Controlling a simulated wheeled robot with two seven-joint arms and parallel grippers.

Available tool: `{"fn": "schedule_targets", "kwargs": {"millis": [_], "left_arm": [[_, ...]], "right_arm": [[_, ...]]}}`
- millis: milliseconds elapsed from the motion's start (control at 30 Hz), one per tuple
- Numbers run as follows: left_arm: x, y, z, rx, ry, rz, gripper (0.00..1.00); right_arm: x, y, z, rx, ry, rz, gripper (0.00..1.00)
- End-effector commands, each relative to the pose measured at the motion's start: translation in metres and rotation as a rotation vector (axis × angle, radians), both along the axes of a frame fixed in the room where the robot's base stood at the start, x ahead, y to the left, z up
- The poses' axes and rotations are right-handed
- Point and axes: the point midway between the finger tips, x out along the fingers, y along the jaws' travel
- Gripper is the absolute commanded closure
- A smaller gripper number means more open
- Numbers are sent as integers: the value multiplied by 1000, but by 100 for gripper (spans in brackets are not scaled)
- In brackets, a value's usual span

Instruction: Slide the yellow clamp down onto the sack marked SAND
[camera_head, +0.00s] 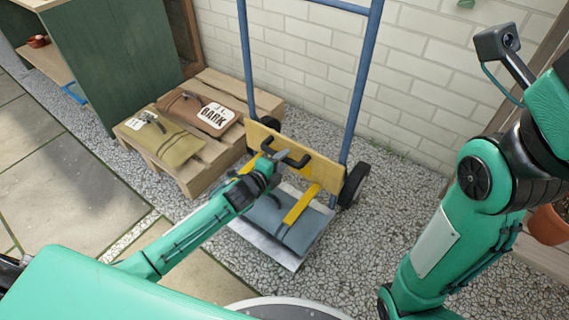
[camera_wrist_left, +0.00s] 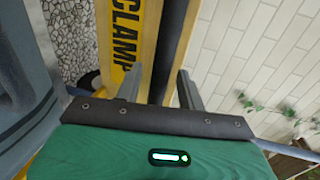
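The yellow clamp (camera_head: 326,174) spans the hand truck's frame as a crossbar with a dark handle (camera_head: 293,159) on its front. A yellow arm (camera_head: 300,205) reaches out over a blue-grey sack (camera_head: 268,222); I cannot tell whether it touches. No SAND mark is readable on this sack. The clamp's lettering (camera_wrist_left: 124,38) shows in the left wrist view. My left gripper (camera_head: 268,153) is at the handle's left part. In the left wrist view its fingers (camera_wrist_left: 160,88) stand apart on either side of a dark bar (camera_wrist_left: 170,45). My right gripper is out of view.
The sack lies on the metal toe plate (camera_head: 262,243) of a blue hand truck (camera_head: 361,80). A pallet (camera_head: 205,172) at left carries a brown BARK sack (camera_head: 190,108) and an olive sack (camera_head: 172,146). A brick wall stands behind; a terracotta pot (camera_head: 547,226) is at right.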

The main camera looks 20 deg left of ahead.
Motion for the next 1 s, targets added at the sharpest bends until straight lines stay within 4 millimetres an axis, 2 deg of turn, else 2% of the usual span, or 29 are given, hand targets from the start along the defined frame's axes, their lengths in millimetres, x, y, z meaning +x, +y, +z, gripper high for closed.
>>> {"fn": "schedule_targets", "kwargs": {"millis": [200, 500, 567, 700, 900, 1000], "left_arm": [[13, -5, -4, -1, 0, 0, 61], [14, -5, -3, -1, 1, 0, 61], [14, -5, -3, -1, 0, 0, 71], [14, -6, -3, -1, 0, 0, 98], [14, -5, -4, -1, 1, 0, 100], [14, -6, -15, -1, 2, 0, 100]], "right_arm": [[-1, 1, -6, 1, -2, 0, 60], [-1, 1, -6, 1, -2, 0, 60], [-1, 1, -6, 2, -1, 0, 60], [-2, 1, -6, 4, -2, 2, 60], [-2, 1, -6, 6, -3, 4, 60], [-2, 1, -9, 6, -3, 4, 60]]}}
